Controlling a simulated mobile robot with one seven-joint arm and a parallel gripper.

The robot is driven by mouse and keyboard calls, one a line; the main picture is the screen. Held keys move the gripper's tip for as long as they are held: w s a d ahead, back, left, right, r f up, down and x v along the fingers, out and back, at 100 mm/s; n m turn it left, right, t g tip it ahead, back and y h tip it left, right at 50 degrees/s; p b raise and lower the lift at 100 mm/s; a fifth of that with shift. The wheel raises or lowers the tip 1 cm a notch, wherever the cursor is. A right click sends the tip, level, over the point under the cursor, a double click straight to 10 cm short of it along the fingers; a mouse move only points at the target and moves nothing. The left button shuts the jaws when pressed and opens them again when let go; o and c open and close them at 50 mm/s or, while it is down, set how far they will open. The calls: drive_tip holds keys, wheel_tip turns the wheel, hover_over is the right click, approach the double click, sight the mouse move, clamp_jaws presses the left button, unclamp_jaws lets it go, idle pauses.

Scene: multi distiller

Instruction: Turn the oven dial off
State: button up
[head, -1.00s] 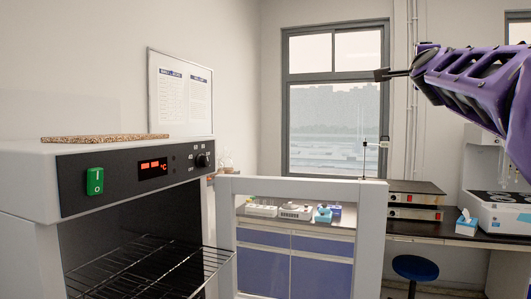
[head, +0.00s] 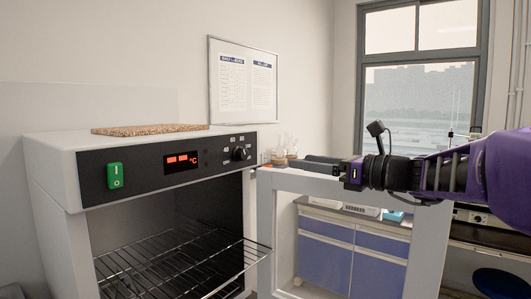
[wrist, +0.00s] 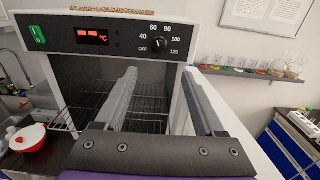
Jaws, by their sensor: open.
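The oven (head: 52,160) stands at the left with a black control panel. Its black round dial (head: 240,153) is at the panel's right end. The wrist view shows the dial (wrist: 159,45) ringed by marks for OFF and 40 to 120; its exact setting is too small to tell. My gripper (head: 290,162) is level with the dial and to its right in the head view, apart from it. In the wrist view my gripper (wrist: 160,76) has its fingers spread, empty, below the dial.
The oven door (head: 432,245) stands open beneath my arm, with a wire rack (head: 170,262) inside the oven. A green switch (head: 115,176) and a lit red display (head: 182,161) are on the panel. Glass flasks (head: 285,150) stand behind.

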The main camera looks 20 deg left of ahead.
sight(245, 153)
drive_tip(key=p+x, duration=0.1)
drive_tip(key=x, duration=1.6)
drive_tip(key=shift+a+p, duration=0.2)
drive_tip(key=shift+p, duration=0.15)
clamp_jaws()
